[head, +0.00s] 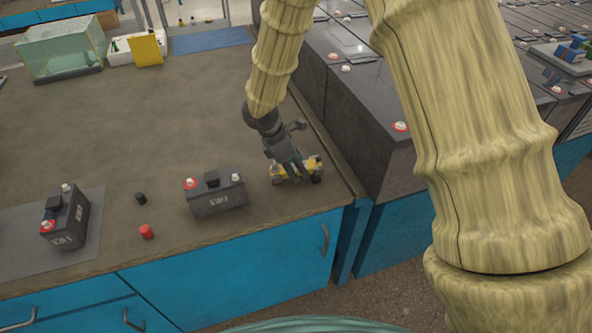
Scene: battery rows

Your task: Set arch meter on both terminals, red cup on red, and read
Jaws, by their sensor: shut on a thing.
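My gripper (290,168) points down near the right end of the bench and is shut on the arch meter (310,164), a small yellow piece with dark ends. The gripper partly covers it, and I cannot tell which cup is red. Just left of it stands a dark battery (217,196), upright, with a red-ringed terminal (190,183) at its left and a pale terminal (235,177) at its right. The meter is beside this battery, apart from its terminals. Whether the meter touches the bench is unclear.
A second battery (70,222) stands on a grey mat (92,208) at left. A black cap (140,198) and a red cap (147,232) lie between the batteries. Rows of large dark batteries (362,105) stand at right. A glass case (62,52) stands at back left. Mid-bench is clear.

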